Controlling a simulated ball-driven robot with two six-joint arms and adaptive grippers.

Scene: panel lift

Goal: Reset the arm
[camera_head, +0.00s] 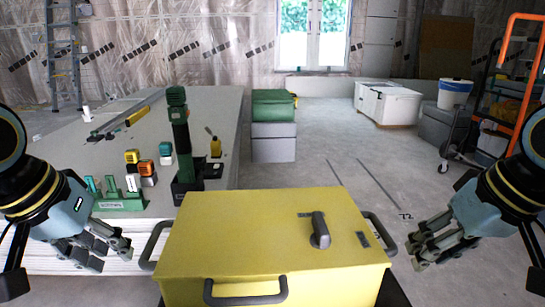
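My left gripper (114,255) is at the left of the camera_head view, a little left of the yellow box's left side handle. Its fingers are spread apart with nothing between them. My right gripper (415,252) is at the right, beyond the box's right side handle, with its fingers also apart and empty. Neither gripper appears to touch a handle. The yellow box (250,225) stands in front at the centre, with a dark left handle (147,250), right handle (388,232) and front handle (245,298). A dark knob (319,231) is on its top.
A grey worktable (215,112) at the left holds a green and black tool (180,135), several small coloured items and a yellow level (137,115). Green and grey cases (273,140) stand behind the box. An orange-framed cart (507,40) is at right. Open floor (340,150) lies between.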

